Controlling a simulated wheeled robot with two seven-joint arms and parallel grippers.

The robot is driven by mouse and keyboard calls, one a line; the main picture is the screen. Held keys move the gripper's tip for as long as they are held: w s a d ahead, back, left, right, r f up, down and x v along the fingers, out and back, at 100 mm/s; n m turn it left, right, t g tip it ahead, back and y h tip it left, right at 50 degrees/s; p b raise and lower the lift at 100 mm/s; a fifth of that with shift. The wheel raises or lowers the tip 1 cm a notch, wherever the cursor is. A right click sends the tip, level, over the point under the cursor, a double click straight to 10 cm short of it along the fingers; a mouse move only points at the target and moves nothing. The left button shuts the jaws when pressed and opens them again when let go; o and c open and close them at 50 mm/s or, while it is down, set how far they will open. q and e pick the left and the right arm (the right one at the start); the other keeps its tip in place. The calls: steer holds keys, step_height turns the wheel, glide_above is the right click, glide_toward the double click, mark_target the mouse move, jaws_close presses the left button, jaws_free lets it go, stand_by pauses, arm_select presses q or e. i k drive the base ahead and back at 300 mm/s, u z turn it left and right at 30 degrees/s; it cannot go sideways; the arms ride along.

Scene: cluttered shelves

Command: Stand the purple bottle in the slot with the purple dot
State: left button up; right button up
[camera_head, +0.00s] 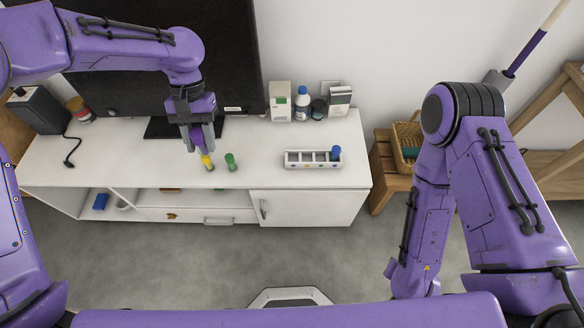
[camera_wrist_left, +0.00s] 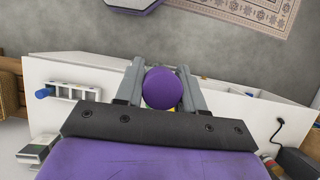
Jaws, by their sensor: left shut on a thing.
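My left gripper (camera_head: 203,140) is above the white cabinet top, with its fingers shut on the purple bottle. In the left wrist view the round purple end of the bottle (camera_wrist_left: 162,88) sits between the two grey fingers. In the head view the fingers mostly hide it. The white slotted rack (camera_head: 302,166) stands to the right on the cabinet, with a blue bottle (camera_head: 336,153) at its right end. It also shows in the left wrist view (camera_wrist_left: 75,88). The dots on its front are too small to tell apart. My right gripper is out of view.
A yellow bottle (camera_head: 207,162) is just below the left gripper, and a green bottle (camera_head: 231,162) stands beside it. A black screen (camera_head: 160,60), boxes (camera_head: 280,101) and a white bottle (camera_head: 302,106) line the back. Cabinet top between green bottle and rack is clear.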

mark_target(314, 159)
steer(key=k, duration=0.9)
steer(key=u, duration=0.1)
steer(key=i, duration=1.2)
steer(key=z, duration=0.45)
steer(key=i, duration=0.55)
steer(key=z, duration=0.25)
